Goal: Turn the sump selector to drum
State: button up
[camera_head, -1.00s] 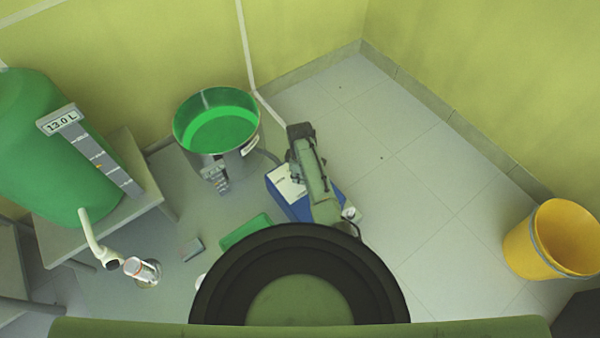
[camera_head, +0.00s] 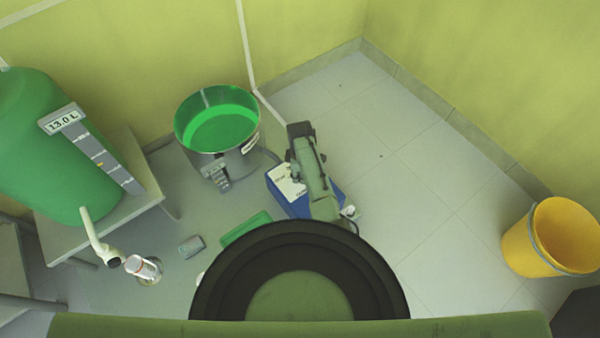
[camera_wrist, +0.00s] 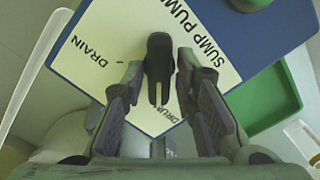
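The sump selector (camera_wrist: 158,70) is a black lever on the white label plate of the sump pump, a blue box (camera_head: 285,190). The plate reads SUMP PUMP, DRAIN and DRUM. In the wrist view, the lever lies along the picture's vertical, its slotted end low, beside the partly covered word DRUM (camera_wrist: 143,107); DRAIN (camera_wrist: 86,50) is to the left. My gripper (camera_wrist: 160,80) is open over the plate, one finger on each side of the lever, with a narrow gap visible on both sides. In the head view my arm hides the selector.
A steel drum (camera_head: 247,150) with green liquid stands behind and left of the pump. A green tank (camera_head: 40,150) marked 13.0 L rests on a table at left. A green tray (camera_head: 246,228) lies beside the pump. A yellow bucket (camera_head: 530,240) stands right, with clear floor between.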

jog(key=shift+o, duration=1)
notch_tip(320, 180, up, 12)
